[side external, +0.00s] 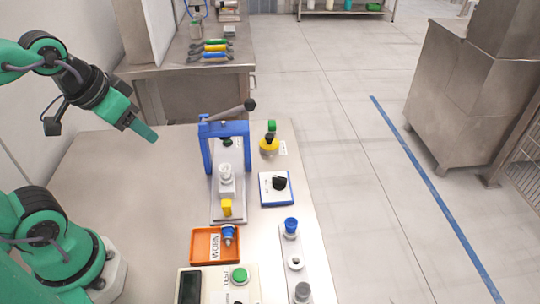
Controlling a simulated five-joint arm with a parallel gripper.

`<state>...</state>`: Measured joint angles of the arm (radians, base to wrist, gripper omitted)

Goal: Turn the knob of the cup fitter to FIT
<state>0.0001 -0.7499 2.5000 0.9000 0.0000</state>
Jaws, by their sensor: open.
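The lever ends in a black ball (249,105). A black rotary knob (279,183) sits on a small white, blue-edged panel to the right of the fixture. Its markings are too small to read, so its setting cannot be told. My gripper (146,133) is open and empty, in the air left of the blue frame, apart from the fixture and the knob.
An orange tray marked WORN (195,246) holds a blue-topped part. A TEST box (216,291) with a green button is at the front. A plate with a blue cup (291,225) lies right of it. A yellow bottle (269,146) stands behind the panel. The table's left is clear.

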